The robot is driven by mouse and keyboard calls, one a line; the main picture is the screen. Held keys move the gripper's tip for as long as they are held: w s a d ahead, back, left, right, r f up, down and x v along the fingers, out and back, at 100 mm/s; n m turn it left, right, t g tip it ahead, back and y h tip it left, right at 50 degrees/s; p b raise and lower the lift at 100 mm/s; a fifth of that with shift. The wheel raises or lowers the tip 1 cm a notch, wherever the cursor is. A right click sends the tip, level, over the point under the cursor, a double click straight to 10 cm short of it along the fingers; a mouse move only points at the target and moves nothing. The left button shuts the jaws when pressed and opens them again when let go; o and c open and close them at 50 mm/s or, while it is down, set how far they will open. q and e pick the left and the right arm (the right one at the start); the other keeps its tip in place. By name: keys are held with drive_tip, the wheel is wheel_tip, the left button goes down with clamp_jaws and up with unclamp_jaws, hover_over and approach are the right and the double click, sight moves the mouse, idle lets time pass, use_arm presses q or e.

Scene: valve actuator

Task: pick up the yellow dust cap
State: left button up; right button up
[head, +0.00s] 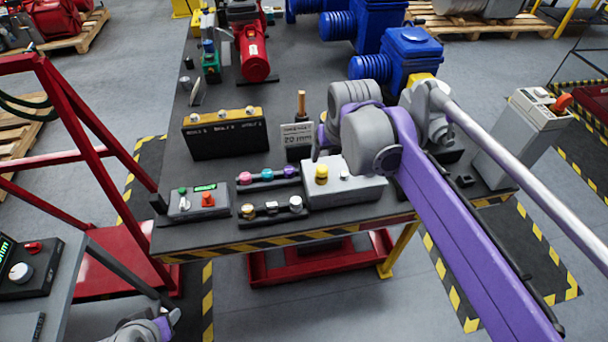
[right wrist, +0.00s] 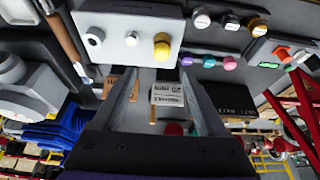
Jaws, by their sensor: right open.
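The yellow dust cap (head: 321,172) stands on top of a light grey box (head: 350,190) near the table's front edge. In the right wrist view the yellow cap (right wrist: 162,46) shows just beyond the fingertips, between their lines. My right gripper (right wrist: 158,75) is open, with nothing between its fingers, and apart from the cap. In the head view my right wrist hangs above and behind the box and hides the fingers. Part of my left arm shows at the bottom left; its gripper is out of view.
A black rack (head: 272,209) with several small caps and a rack of coloured caps (head: 268,175) stand left of the box. A button panel (head: 198,201) is farther left. A small sign (head: 297,137) and a black block (head: 224,136) stand behind.

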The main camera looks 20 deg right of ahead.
hover_over(322, 169)
drive_tip(key=s, duration=0.2)
wheel_tip(322, 169, down, 4)
drive_tip(key=f, duration=0.1)
drive_tip(key=x, duration=0.5)
drive_tip(key=shift+a+f, duration=0.2)
clamp_jaws()
